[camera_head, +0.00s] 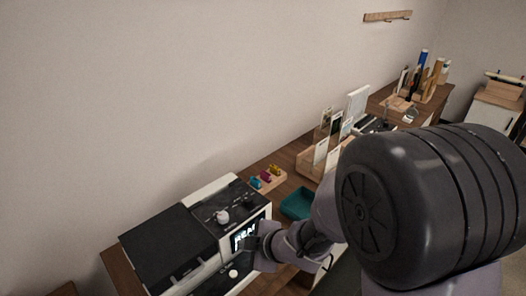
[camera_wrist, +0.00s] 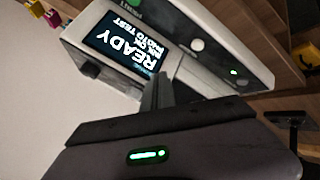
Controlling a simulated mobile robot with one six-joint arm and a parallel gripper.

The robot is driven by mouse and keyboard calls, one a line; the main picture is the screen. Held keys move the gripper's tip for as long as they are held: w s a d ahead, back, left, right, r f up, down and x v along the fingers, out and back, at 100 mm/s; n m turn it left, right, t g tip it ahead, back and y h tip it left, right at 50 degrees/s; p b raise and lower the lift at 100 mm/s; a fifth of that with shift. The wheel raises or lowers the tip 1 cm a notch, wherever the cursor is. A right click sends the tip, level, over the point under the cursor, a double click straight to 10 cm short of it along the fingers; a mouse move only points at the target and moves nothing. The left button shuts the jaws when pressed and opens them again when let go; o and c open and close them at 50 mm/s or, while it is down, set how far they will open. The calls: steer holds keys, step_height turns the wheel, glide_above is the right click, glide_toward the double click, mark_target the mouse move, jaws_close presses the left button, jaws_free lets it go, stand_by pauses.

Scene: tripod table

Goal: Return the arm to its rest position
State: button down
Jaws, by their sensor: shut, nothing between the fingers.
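My gripper (camera_wrist: 160,90) is shut and empty in the wrist view, its narrow dark fingers pointing at the front of a white and black machine. In the head view my gripper (camera_head: 254,245) is small and partly hidden by my own arm, in front of the machine (camera_head: 165,244). The machine's lit screen (camera_wrist: 124,42) reads READY and PHOTO TEST in the wrist view. I cannot tell whether the fingertips touch the machine. My arm reaches from the right side of the head view toward the machine, bent at a large dark joint.
The machine stands on a wooden table against a pale wall. A small rack with coloured pieces (camera_head: 266,178), a teal tray (camera_head: 297,204) and a wooden holder with cards (camera_head: 312,162) stand to its right. A wall shelf (camera_head: 387,16) hangs farther back.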

steer(key=w+d+r+m+t+h, duration=0.1)
steer(key=d+r+m+t+h, duration=0.3)
steer(key=d+r+m, duration=0.8)
steer(key=s+d+r+m+g+h, duration=0.25)
steer(key=s+d, duration=0.25)
steer(key=d, duration=0.3)
steer(key=s+a+r+m+g+y, duration=0.1)
steer(key=s+r+m, duration=0.2)
steer(key=s+m, duration=0.6)
steer(key=s, duration=0.6)
steer(key=shift+s+r+y, duration=0.2)
steer(key=shift+s+y, duration=0.1)
steer(key=shift+y, duration=0.05)
steer(key=shift+g, duration=0.25)
stand_by(0.6)
